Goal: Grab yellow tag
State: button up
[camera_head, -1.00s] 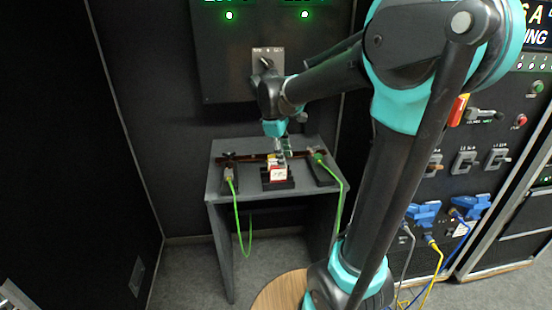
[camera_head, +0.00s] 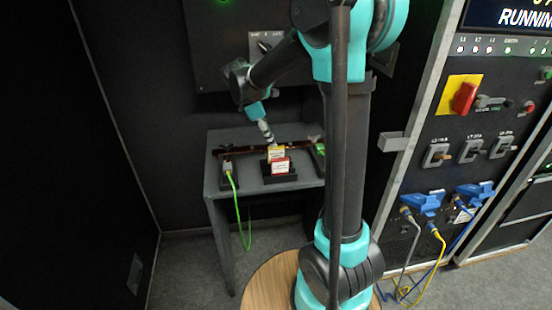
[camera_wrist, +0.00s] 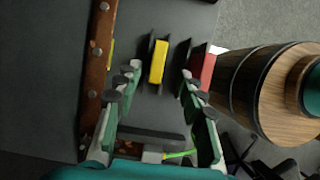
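The yellow tag (camera_head: 276,152) stands upright in a dark holder on the small grey table, just behind the red tag (camera_head: 281,166). In the wrist view the yellow tag (camera_wrist: 159,62) shows as a narrow yellow edge between dark holder plates. The red tag (camera_wrist: 205,70) is to its right, partly behind a finger. My gripper (camera_wrist: 161,76) is open and empty, with its fingertips on either side of the yellow tag in the picture. In the head view my gripper (camera_head: 267,134) is just above and behind the tags. Contact cannot be told.
A brown truss bar (camera_wrist: 98,65) runs along the table behind the tags. A green cable (camera_head: 239,207) hangs off the table (camera_head: 217,190) front from a dark block. A round wooden surface (camera_head: 270,285) stands in front. A panel with blue connectors (camera_head: 422,203) is at the right.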

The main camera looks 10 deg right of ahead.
aim_at(276, 150)
jog(key=shift+x, duration=3.3)
jog(key=shift+w, duration=0.15)
jog(key=shift+c, duration=0.4)
grip_shut()
